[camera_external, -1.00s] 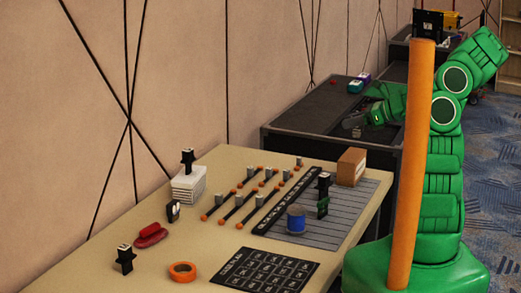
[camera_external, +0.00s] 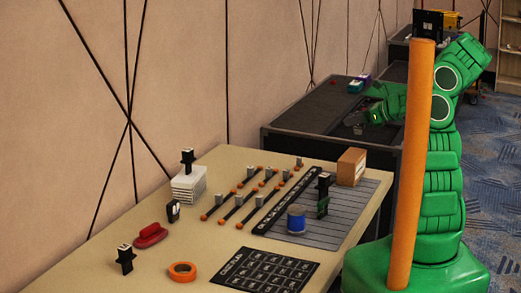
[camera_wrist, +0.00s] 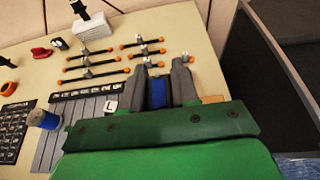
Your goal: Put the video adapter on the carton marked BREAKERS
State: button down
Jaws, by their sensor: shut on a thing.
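My gripper (camera_wrist: 164,70) is shut on a small blue piece (camera_wrist: 158,94), which sits between its two grey fingers in the wrist view. It may be the video adapter, but most of it is hidden. A brown carton (camera_external: 351,167) stands at the table's far right corner, nearer the camera than my gripper. Its marking cannot be read. In the wrist view only a sliver of the carton (camera_wrist: 212,99) shows beside my fingers.
The table (camera_external: 205,236) holds a blue spool (camera_external: 296,219), an orange tape ring (camera_external: 182,271), a white stack (camera_external: 189,186), a red item (camera_external: 150,235) and several orange-ended rods. Black upright pieces (camera_external: 125,260) stand about. An orange post (camera_external: 411,165) partly hides my arm.

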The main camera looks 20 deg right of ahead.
jog(key=shift+w+d+f, duration=0.25)
jog(key=shift+w+f, duration=0.9)
jog(key=shift+f, duration=0.3)
jog(key=shift+w+d+f, duration=0.2)
jog(key=shift+w+f, duration=0.95)
jog(key=shift+f, duration=1.85)
jog(key=c, duration=0.8)
grip_release()
jog(key=shift+c, duration=0.2)
